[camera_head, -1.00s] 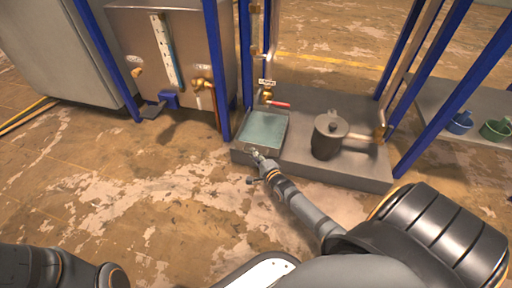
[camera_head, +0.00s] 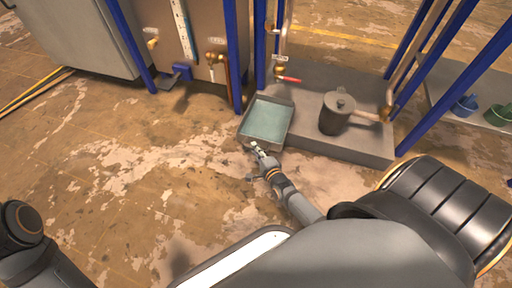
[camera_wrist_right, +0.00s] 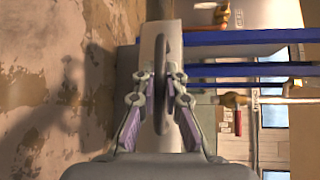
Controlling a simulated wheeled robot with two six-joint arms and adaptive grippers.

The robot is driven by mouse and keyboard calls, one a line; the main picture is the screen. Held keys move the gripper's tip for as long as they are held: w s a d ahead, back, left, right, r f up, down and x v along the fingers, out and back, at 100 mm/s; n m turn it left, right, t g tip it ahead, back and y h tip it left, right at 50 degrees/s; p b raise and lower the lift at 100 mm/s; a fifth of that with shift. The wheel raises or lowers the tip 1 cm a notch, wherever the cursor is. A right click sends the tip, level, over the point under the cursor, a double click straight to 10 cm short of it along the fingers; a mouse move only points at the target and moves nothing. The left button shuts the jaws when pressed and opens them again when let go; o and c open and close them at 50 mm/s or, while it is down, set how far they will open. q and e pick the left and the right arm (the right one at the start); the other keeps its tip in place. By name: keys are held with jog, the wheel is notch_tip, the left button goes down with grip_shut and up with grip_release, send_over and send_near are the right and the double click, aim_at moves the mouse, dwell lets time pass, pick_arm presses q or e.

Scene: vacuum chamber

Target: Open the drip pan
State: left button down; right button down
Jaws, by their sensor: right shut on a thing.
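The drip pan (camera_head: 281,137) is a shallow grey metal tray with a pale blue-green inside, at the left end of the grey plinth in the head view. Its front part sticks out past the plinth's front edge over the floor. My right gripper (camera_head: 256,147) is at the pan's front side. In the right wrist view, the fingers of my right gripper (camera_wrist_right: 161,93) are shut on a dark rounded handle (camera_wrist_right: 162,55) in front of the pan's grey face. My left arm shows at the bottom left of the head view, but its gripper is out of view.
A dark lidded pot (camera_head: 335,113) stands on the plinth (camera_head: 350,146), right of the pan. Blue posts (camera_head: 233,60) and a red-handled valve (camera_head: 288,79) rise close behind. Green and blue cups sit at the far right. The floor before the pan is clear.

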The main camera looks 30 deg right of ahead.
dwell(0.3)
jog(key=c, duration=1.4)
grip_release()
jog(key=s+r, duration=0.1)
jog(key=s, duration=1.1)
jog(key=shift+a+r, duration=0.4)
jog(key=shift+a, duration=0.05)
